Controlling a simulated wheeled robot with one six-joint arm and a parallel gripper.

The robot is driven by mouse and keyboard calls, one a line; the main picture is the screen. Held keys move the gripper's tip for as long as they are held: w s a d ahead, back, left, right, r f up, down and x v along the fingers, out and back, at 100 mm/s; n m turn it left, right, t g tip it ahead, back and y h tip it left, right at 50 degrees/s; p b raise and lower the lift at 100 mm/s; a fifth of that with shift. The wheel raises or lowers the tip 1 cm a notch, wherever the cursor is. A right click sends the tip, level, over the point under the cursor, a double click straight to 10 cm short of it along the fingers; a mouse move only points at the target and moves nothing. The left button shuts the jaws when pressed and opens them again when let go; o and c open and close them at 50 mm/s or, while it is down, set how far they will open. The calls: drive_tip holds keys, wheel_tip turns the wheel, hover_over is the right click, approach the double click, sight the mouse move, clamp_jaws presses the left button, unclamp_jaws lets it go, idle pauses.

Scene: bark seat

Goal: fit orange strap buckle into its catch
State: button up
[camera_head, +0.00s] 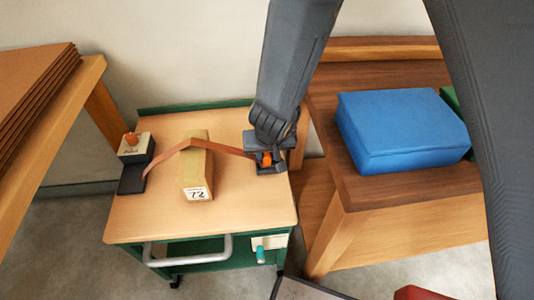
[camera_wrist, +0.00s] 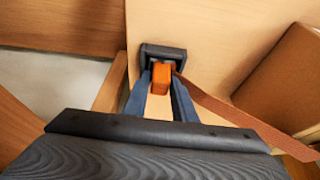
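The orange buckle (camera_wrist: 161,78) sits between the two fingertips of my gripper (camera_wrist: 160,92) in the wrist view. My gripper is shut on it. The dark catch (camera_wrist: 164,50) frames the far end of the buckle; I cannot tell how deep the buckle sits in it. In the head view the buckle (camera_head: 266,159) shows just under my gripper (camera_head: 267,153), at the right side of the cart top. The brown-orange strap (camera_head: 228,149) runs from there over the box to the left anchor (camera_head: 133,172). It trails off right in the wrist view.
A cardboard box (camera_head: 196,165) with a "72" label stands on the wooden cart top (camera_head: 245,215) beneath the strap. A small white unit with an orange knob (camera_head: 136,144) is by the anchor. A bench (camera_head: 400,215) with a blue cushion (camera_head: 402,130) stands close at right.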

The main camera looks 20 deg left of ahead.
drive_tip(key=shift+o, duration=1.4)
drive_tip(key=shift+r, duration=0.15)
drive_tip(key=shift+r+p, duration=0.3)
drive_tip(key=p+v, duration=0.7)
drive_tip(key=v, duration=0.5)
drive_tip(key=shift+p, duration=0.35)
drive_tip(key=shift+s, duration=0.1)
